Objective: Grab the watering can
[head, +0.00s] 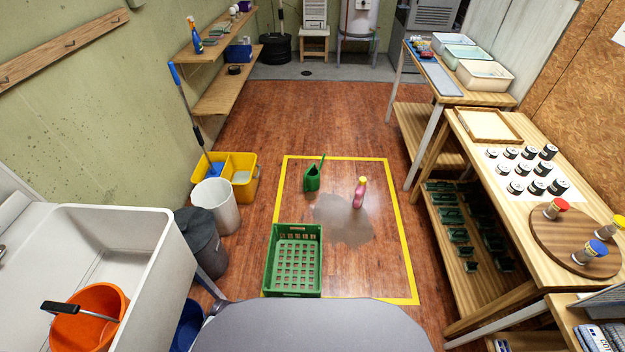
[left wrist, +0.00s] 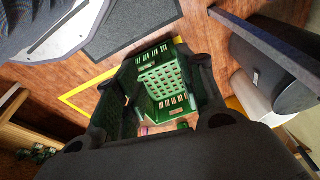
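The green watering can (head: 312,180) stands on the wooden floor inside the yellow-taped rectangle, its thin spout pointing up. It is behind the green crate (head: 293,262) and left of a pink bottle with a yellow cap (head: 359,192). In the left wrist view, my left gripper (left wrist: 162,112) has its dark fingers spread apart and nothing held between them. The crate (left wrist: 166,80) shows beyond the fingers. A small green patch (left wrist: 183,125) near the palm may be the can, mostly hidden. My right gripper is in neither view.
A dark wet patch (head: 345,220) lies around the bottle. A yellow mop bucket (head: 240,176), white bin (head: 216,203) and grey bin (head: 200,240) stand left, near a white sink (head: 150,250). Wooden tables (head: 500,150) line the right. The floor behind the can is clear.

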